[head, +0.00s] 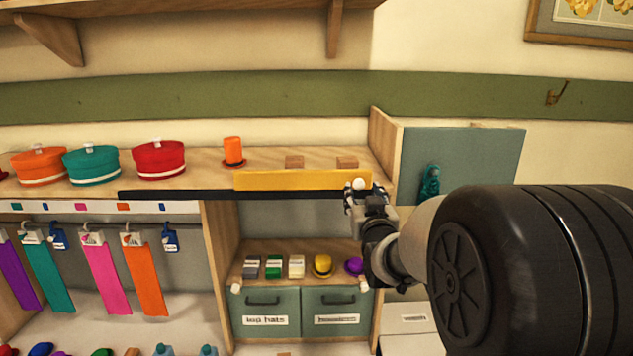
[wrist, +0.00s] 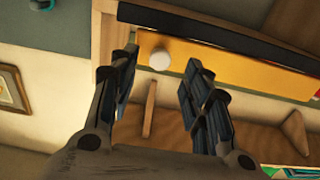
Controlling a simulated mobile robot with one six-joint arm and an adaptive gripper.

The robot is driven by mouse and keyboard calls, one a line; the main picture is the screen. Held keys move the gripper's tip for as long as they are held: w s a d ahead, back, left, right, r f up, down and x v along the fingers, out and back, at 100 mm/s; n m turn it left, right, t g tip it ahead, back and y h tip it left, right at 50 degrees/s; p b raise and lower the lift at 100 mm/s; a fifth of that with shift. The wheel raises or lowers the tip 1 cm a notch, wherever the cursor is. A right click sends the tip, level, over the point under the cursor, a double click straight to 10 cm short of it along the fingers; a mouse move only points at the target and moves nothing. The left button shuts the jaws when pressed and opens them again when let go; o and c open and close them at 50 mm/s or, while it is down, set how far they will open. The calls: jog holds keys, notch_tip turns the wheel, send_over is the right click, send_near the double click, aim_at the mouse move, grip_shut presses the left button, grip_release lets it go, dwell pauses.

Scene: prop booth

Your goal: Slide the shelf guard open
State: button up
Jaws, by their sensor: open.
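The shelf guard (head: 300,181) is a yellow panel standing along the front of the upper shelf's right part, on a black rail (head: 180,195). A round white knob (head: 358,184) sits near its right end. My gripper (head: 364,198) is open at that end, close to the knob. In the wrist view the guard (wrist: 225,80) runs slanting across the top, with the knob (wrist: 160,60) in line with the gap between the open fingers of my gripper (wrist: 161,72). Whether a finger touches the knob I cannot tell.
Lidded boxes, a red one (head: 160,160) among them, stand left on the shelf. An orange hat (head: 233,152) stands near the guard's left end, with wooden blocks (head: 294,162) behind the guard. Below are small hats and two labelled drawers (head: 265,312). A wooden side panel (head: 384,142) bounds the shelf's right.

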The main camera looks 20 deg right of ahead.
aim_at(359, 186)
jog(key=p+x, duration=0.1)
jog(key=x, duration=0.4)
jog(key=shift+c, duration=0.5)
grip_shut()
